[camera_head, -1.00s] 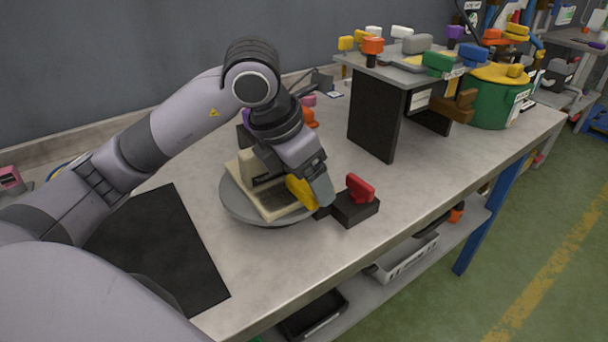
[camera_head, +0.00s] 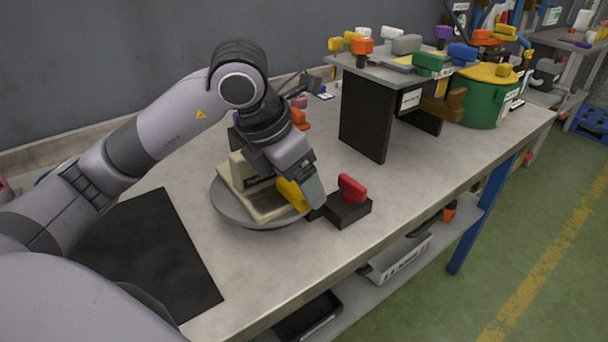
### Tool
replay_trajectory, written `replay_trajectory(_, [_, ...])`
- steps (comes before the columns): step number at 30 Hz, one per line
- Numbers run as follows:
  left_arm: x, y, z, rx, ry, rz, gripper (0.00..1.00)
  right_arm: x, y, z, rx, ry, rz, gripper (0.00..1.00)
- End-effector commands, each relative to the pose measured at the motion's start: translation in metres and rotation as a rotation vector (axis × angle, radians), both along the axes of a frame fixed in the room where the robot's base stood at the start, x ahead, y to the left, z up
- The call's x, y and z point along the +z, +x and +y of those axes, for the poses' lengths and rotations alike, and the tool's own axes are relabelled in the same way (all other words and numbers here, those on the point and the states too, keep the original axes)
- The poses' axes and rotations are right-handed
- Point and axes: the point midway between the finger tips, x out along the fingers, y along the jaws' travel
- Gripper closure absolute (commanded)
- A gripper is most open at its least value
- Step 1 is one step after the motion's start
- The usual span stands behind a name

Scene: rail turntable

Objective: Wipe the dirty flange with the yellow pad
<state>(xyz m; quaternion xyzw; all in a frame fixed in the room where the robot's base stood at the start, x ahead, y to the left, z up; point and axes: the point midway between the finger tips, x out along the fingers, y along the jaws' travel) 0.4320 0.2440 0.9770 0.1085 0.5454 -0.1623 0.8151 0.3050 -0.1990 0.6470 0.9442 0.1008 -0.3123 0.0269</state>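The yellow pad (camera_head: 291,194) is held in my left gripper (camera_head: 300,190), low at the right side of the round grey turntable (camera_head: 222,208). A cream-coloured part (camera_head: 240,178), with an upright piece and a flat base, sits on the turntable; I take it to be the one with the flange. The pad is against or very close to the front right of this part; I cannot tell if they touch. My gripper and wrist hide much of the part's right side. My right gripper is not in view.
A black block with a red handle (camera_head: 352,188) stands just right of the turntable. A black mat (camera_head: 150,255) lies at the left. A raised shelf (camera_head: 362,125) with coloured pieces and a green bin (camera_head: 482,105) stand further back. The table front right is clear.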

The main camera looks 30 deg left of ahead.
Motion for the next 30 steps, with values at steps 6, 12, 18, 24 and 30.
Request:
replay_trajectory(6, [0.000,-0.001,0.000,0.000,0.000,0.001,0.46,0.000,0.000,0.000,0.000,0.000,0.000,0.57])
replay_trajectory(12, [-0.001,-0.004,0.002,0.000,0.000,-0.001,0.46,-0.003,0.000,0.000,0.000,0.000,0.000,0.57])
replay_trajectory(18, [-0.003,-0.015,0.007,0.002,0.001,-0.001,0.46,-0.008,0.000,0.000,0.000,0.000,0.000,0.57])
replay_trajectory(24, [-0.002,-0.019,0.008,0.000,0.000,0.002,0.46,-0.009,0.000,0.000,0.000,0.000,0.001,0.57])
replay_trajectory(30, [-0.003,-0.020,0.008,0.000,0.002,0.004,0.46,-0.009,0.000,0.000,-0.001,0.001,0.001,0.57])
